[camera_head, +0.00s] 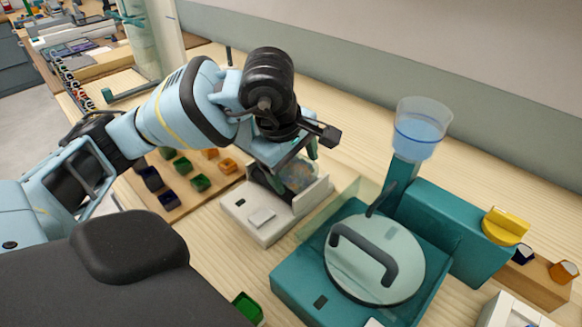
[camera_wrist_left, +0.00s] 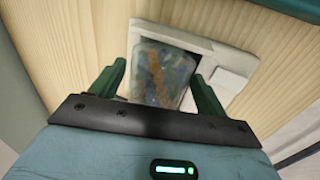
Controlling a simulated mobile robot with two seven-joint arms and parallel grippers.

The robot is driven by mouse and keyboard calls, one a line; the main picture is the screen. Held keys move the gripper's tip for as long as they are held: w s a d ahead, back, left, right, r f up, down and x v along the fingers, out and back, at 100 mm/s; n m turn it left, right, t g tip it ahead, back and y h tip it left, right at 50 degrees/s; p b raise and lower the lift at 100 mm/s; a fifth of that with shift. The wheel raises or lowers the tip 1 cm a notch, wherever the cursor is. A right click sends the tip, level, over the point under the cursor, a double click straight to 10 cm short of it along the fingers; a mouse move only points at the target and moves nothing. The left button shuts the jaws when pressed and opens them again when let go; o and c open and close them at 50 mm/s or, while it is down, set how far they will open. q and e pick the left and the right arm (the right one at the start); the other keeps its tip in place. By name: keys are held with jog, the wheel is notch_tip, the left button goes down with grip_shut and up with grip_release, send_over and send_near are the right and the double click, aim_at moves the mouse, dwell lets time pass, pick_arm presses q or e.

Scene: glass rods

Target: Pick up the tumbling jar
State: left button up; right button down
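The tumbling jar (camera_head: 301,174) is a clear, squarish jar with blue and orange bits inside. It sits in the white tumbler base (camera_head: 262,219), partly hidden by my left gripper. My left gripper (camera_head: 295,166) is directly above the jar, pointing down. In the left wrist view the jar (camera_wrist_left: 163,74) lies between the two green fingers of the gripper (camera_wrist_left: 158,70). The fingers are spread apart, one on each side of it; whether either touches the jar is hard to tell. My right gripper is not in view.
A teal machine with a round glass disc (camera_head: 375,260) and a clear water cup (camera_head: 421,127) stands to the right. A wooden board (camera_head: 185,190) with small coloured blocks is to the left. Bare table lies behind the tumbler.

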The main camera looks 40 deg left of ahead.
pick_arm(q)
jog(key=c, duration=1)
jog(key=shift+r, duration=0.1)
jog(key=shift+c, duration=0.2)
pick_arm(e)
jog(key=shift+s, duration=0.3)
pick_arm(q)
jog(key=shift+r, duration=0.1)
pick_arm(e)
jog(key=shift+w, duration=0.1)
